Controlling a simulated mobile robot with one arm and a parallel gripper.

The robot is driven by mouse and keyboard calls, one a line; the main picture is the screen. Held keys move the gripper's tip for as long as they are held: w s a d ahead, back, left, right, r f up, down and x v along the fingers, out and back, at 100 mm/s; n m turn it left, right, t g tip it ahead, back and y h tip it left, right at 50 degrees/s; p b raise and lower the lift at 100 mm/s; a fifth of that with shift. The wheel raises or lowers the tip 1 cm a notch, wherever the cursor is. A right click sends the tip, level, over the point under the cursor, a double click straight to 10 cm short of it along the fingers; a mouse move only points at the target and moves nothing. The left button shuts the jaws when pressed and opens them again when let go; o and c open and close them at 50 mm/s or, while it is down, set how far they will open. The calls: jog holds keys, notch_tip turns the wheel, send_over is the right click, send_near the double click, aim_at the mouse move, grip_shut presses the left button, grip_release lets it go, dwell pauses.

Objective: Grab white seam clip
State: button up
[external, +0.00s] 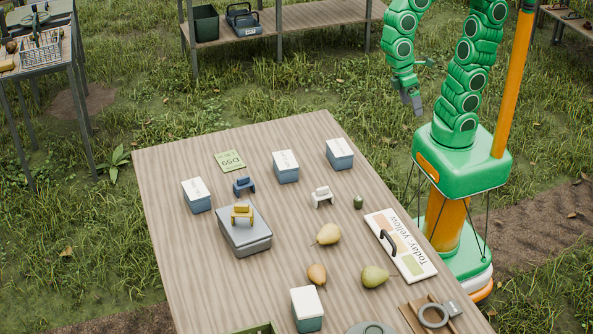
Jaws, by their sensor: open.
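The white seam clip (321,197) stands on the wooden table (180,257), right of the middle. It is a small white piece on short legs. A blue clip of like shape (244,184) stands to its left, and a yellow one (242,213) sits on a grey lidded box (245,238). My gripper (415,106) hangs beyond the table's far right edge, well away from the white clip. It points down over the grass and holds nothing that I can see. Its fingers are small in this view.
Blue boxes with white lids (286,167) stand around the clips. A small green object (358,202) lies right of the white clip. A green card (230,161) lies at the back.

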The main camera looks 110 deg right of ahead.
jog(key=w+a+f+m+g+y, duration=0.1)
jog(key=w+a+m+y, duration=0.1)
jog(key=w, duration=0.3)
jog(key=w+a+f+m+y, duration=0.1)
jog(key=w+a+f+y, duration=0.1)
jog(key=w, duration=0.3)
jog(key=m+t+y, duration=0.4)
jog(key=m+y, duration=0.3)
jog(key=m, duration=0.7)
send_near(323, 194)
jog(key=shift+a+f, duration=0.3)
jog(key=shift+a, duration=0.3)
jog(key=shift+x, duration=3.95)
jog(key=shift+r, duration=0.1)
jog(key=c, duration=1.1)
jog(key=shift+o, duration=0.2)
